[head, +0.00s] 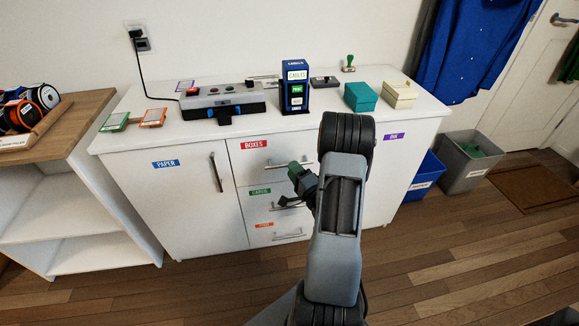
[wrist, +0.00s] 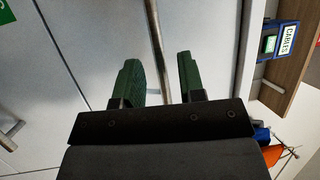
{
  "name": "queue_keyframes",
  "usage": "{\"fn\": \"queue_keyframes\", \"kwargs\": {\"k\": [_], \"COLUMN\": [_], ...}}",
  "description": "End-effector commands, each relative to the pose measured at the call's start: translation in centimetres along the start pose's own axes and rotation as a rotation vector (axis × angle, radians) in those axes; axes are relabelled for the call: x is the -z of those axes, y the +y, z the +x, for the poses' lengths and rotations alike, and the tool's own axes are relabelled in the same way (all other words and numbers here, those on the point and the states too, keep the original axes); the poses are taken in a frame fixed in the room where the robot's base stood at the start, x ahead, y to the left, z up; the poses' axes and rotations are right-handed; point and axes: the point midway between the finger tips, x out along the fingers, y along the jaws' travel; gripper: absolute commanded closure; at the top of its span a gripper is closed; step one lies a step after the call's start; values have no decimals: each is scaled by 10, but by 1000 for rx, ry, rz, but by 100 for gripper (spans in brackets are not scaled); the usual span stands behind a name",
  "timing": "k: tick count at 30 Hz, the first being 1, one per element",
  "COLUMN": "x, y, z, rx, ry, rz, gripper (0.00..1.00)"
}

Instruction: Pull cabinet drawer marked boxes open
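The drawer marked BOXES (head: 243,162) is the top one in the middle column of the white cabinet, with a red label (head: 254,144). Its front looks flush with the cabinet. Its metal bar handle (head: 274,166) is partly hidden behind my gripper. My gripper (head: 297,168) has green fingers, which are open in the wrist view (wrist: 161,80). A metal bar handle (wrist: 156,40) shows between the fingers there, with a gap on each side. I cannot tell how deep the bar sits between them.
Below are the green-labelled drawer (head: 260,191) and an orange-labelled drawer (head: 264,225), each with a bar handle. The PAPER door (head: 165,164) is left, the INK label (head: 394,136) right. The cabinet top holds a blue CABLES box (head: 295,88) and several other items.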

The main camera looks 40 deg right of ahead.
Motion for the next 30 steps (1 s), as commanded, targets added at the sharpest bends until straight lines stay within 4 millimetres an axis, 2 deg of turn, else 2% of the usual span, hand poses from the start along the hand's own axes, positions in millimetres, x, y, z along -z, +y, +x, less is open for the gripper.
{"fn": "queue_keyframes", "kwargs": {"k": [3,7,20,30], "x": [0,0,0,0], "y": [0,0,0,0], "z": [15,24,29,29], "rx": [1,0,-1,-1], "ry": [-2,-2,0,0], "rz": [-2,-1,-1,-1], "gripper": [64,64,64,97]}}
